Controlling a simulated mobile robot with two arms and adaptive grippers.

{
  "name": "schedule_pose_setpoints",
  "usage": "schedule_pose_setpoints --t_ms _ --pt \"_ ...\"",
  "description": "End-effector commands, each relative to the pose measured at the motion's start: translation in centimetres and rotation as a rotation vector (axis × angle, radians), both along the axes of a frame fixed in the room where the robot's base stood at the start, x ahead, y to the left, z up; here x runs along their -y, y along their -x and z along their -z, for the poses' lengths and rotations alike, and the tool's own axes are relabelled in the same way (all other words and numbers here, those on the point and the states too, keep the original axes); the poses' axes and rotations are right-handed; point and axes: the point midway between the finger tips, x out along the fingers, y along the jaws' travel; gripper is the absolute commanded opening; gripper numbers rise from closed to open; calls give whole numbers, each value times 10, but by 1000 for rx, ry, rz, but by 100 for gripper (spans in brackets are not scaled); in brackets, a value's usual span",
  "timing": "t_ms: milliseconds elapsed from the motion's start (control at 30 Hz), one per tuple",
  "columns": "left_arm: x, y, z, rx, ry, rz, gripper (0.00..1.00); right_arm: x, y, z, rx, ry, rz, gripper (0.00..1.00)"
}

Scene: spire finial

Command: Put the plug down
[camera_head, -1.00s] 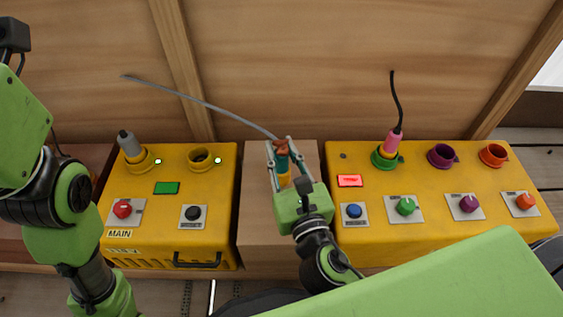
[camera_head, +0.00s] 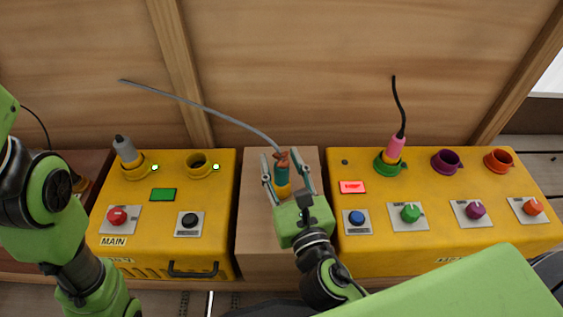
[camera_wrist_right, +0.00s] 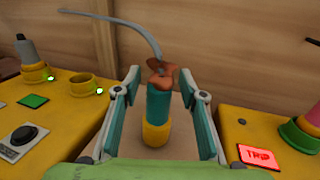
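The plug (camera_head: 282,174) has a teal body, a yellow lower end and an orange-brown top with a grey cable. It stands upright on the wooden surface between the two yellow boxes. In the right wrist view the plug (camera_wrist_right: 158,108) is between the fingers, with a visible gap on both sides. My right gripper (camera_head: 286,166) is open around it; it also shows in the right wrist view (camera_wrist_right: 160,82). My left arm is at the left edge of the head view, and its gripper fingers are not visible.
The left yellow box (camera_head: 225,235) holds a grey plug (camera_head: 125,150) and an empty yellow socket (camera_head: 198,165). The right yellow box (camera_head: 400,240) has a pink plug (camera_head: 395,150) in a green socket, empty purple (camera_head: 445,161) and orange (camera_head: 498,160) sockets, and a red TRIP display (camera_head: 352,187).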

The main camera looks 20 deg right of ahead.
Motion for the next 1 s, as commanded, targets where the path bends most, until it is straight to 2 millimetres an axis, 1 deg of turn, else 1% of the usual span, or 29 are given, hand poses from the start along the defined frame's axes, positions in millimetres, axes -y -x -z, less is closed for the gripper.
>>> schedule_pose_setpoints --t_ms 133,267,367,500,700,833,1000 --pt "0 0 -2 1 0 0 40 0 0 -4 1 0 0 38" --pt "0 0 -1 0 1 1 40 0 11 -2 -3 1 0 38" --pt "0 -2 -1 -6 2 2 40 -1 27 -2 -5 1 -1 38" --pt "-1 -6 3 -21 2 2 40 -1 55 0 -6 1 0 38" --pt "0 -5 5 -17 0 1 40 -2 91 -1 -3 2 -2 38" --pt "0 0 1 2 -1 -1 40 -2 107 -1 -3 3 -1 38" --pt "1 2 -1 5 -2 -2 40 -2 118 -3 1 2 0 38"
